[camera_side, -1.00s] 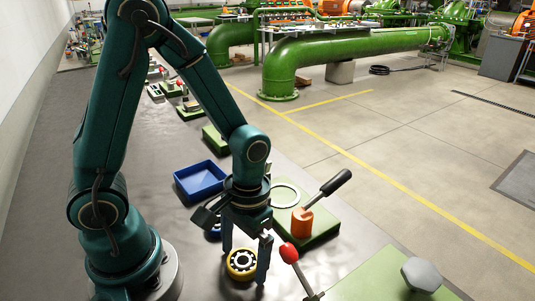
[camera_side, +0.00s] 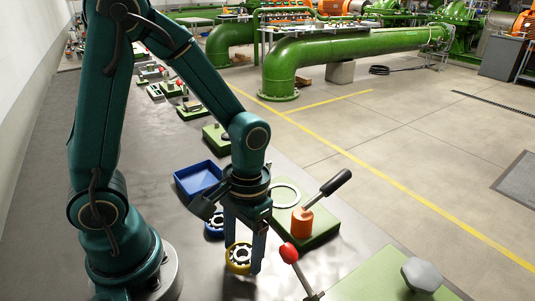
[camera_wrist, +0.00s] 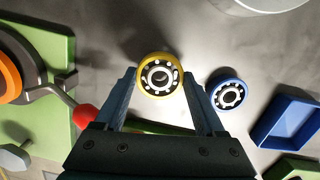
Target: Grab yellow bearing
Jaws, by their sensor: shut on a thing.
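The yellow bearing (camera_side: 238,259) has a yellow outer ring, a pale inner ring and dark gaps between its balls. My gripper (camera_side: 243,264) is shut on it, with one blue finger on each side. In the wrist view the yellow bearing (camera_wrist: 159,75) sits between the two fingertips (camera_wrist: 159,78). It looks slightly tilted in the side view; I cannot tell whether it still touches the table.
A blue bearing (camera_wrist: 228,93) lies close beside my gripper, partly hidden in the side view. A blue tray (camera_side: 198,178) stands behind. A green base with an orange post and black lever (camera_side: 303,221) and a red-knobbed lever (camera_side: 289,253) are to the right.

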